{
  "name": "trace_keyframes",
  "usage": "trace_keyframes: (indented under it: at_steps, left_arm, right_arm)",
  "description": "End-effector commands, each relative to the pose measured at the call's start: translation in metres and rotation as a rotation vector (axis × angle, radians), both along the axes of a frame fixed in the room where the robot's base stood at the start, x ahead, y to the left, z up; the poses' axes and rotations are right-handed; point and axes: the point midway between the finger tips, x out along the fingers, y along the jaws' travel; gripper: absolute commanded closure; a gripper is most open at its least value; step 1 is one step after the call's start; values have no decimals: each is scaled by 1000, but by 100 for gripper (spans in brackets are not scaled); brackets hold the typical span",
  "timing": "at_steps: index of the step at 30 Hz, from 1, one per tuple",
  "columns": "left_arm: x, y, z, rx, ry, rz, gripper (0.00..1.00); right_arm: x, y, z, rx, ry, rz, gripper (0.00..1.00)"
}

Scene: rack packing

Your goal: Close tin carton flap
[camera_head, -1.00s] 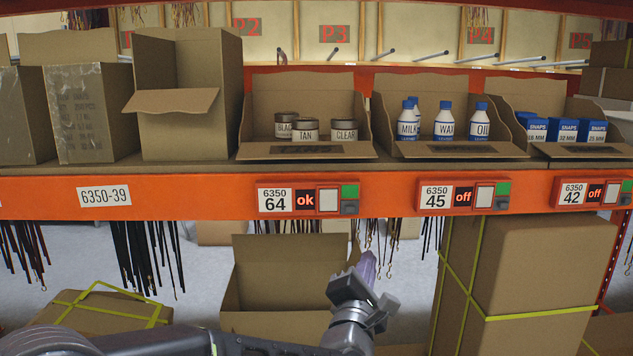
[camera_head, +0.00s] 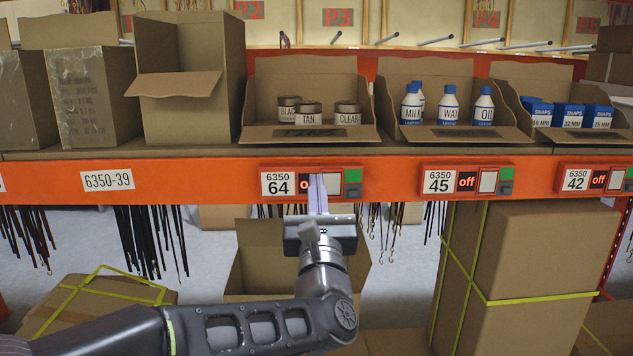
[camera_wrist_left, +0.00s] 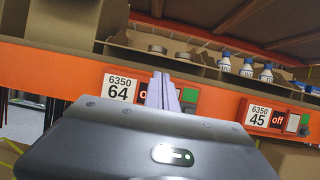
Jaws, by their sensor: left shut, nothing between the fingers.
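The tin carton (camera_head: 313,72) stands open on the shelf, with three tins labelled BLACK, TAN (camera_head: 308,114) and CLEAR inside. Its front flap (camera_head: 310,134) is folded down towards the shelf's front edge. My left gripper (camera_head: 318,184) is shut and empty, pointing up in front of the 6350 64 label unit (camera_head: 277,183), below the flap. Its fingers cover part of the unit's display; I cannot tell whether they touch it. In the left wrist view the shut fingers (camera_wrist_left: 162,92) show before the same unit, with the tins partly hidden behind the shelf edge. My right gripper is not in view.
A carton of bottles (camera_head: 447,108) and a carton of blue SNAPS boxes (camera_head: 568,115) stand to the right. A tall open carton (camera_head: 185,110) stands to the left. An orange beam (camera_head: 215,180) runs below the shelf. An open box (camera_head: 262,262) sits behind my left arm.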

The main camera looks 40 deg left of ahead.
Motion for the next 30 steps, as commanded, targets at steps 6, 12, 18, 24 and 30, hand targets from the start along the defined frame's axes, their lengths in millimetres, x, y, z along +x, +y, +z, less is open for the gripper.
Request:
trace_keyframes:
  at_steps: [6, 12, 18, 24, 30]
  left_arm:
    - [27, 21, 19, 1, 2, 2, 100]
    - [49, 38, 31, 1, 2, 0, 100]
    - [58, 45, 33, 1, 1, -1, 100]
    - [58, 46, 33, 1, 1, -1, 100]
    - [58, 45, 34, 0, 2, -1, 100]
  right_arm:
    - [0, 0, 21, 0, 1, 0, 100]
    - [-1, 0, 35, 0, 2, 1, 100]
    - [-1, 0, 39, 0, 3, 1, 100]
    - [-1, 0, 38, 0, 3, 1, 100]
    - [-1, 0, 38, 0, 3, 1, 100]
